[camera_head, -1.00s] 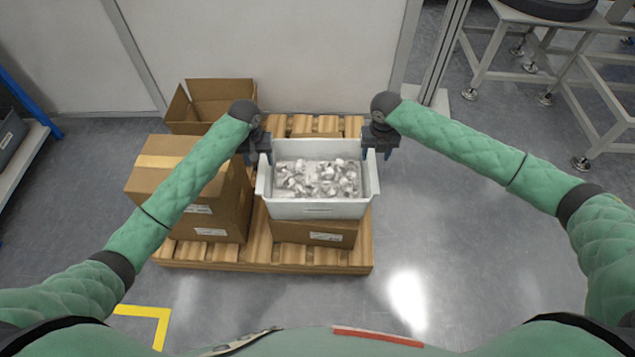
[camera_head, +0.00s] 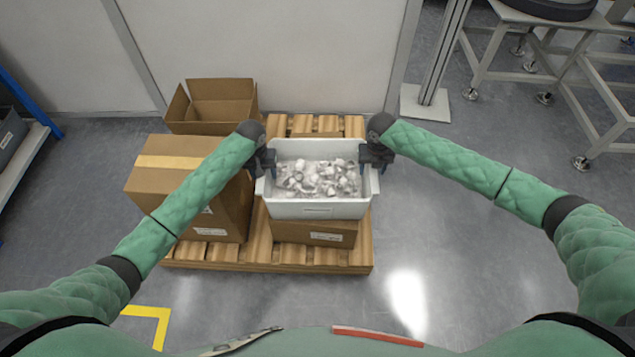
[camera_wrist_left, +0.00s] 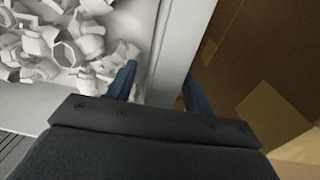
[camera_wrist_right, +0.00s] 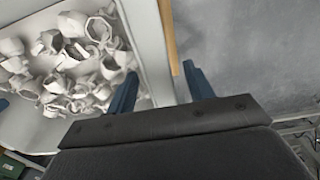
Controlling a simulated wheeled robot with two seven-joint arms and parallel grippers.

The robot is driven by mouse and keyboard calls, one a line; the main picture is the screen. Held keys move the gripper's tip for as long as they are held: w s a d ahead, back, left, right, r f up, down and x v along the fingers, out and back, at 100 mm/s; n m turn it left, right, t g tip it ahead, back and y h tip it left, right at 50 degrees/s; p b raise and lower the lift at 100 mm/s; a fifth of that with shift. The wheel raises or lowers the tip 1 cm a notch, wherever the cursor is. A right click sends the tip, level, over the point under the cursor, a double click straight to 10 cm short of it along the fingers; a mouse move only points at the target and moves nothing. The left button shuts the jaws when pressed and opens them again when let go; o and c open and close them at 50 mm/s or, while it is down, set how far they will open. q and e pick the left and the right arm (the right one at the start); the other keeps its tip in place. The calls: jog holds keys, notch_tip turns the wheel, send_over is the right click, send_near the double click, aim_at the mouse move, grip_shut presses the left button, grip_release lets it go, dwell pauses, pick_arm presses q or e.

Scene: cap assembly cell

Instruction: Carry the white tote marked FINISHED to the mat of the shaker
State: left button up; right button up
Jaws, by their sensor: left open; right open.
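A white tote (camera_head: 318,210) full of white and grey caps stands on a cardboard box on the wooden pallet. No FINISHED marking is readable on it. My left gripper (camera_head: 266,168) is at the tote's left side, open; in the left wrist view its blue fingers (camera_wrist_left: 158,85) straddle the tote wall (camera_wrist_left: 168,50), one inside and one outside. My right gripper (camera_head: 372,164) is at the right side, open; in the right wrist view its fingers (camera_wrist_right: 160,88) likewise stand either side of the tote wall (camera_wrist_right: 150,45). The shaker and its mat cannot be identified.
A closed cardboard box (camera_head: 160,190) stands close left of the tote, and an open empty box (camera_head: 215,100) behind it. The wooden pallet (camera_head: 220,256) lies beneath. A metal frame table (camera_head: 560,80) stands at the back right. Floor right and front is clear.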

pick_arm(q)
grip_shut()
pick_arm(e)
grip_shut()
jog(key=shift+r, duration=0.1)
dwell(0.9)
